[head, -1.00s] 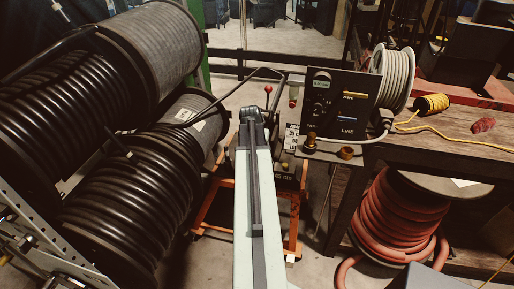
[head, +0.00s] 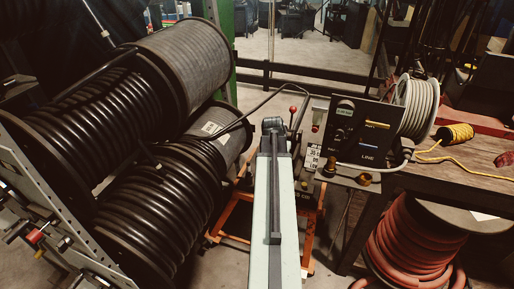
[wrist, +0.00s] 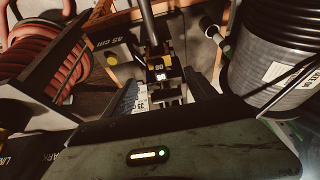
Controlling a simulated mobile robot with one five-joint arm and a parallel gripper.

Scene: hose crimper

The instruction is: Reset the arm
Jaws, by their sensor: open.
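My arm (head: 275,215) reaches forward from the bottom of the head view; its far end is near the crimper stand. In the head view the gripper itself is hidden beyond the arm's end. The crimper's orange stand (head: 308,228) is below and around the arm's end. A red-knobbed lever (head: 293,109) rises just right of it. A black control panel (head: 362,132) with a small display and the word LINE stands further right.
Large black hose reels (head: 150,205) fill the left side. A wooden bench (head: 470,175) at right carries a pale hose reel (head: 416,107) and yellow rope (head: 455,133). A red hose coil (head: 415,238) stands below it. Open floor (head: 285,47) shows behind the rail.

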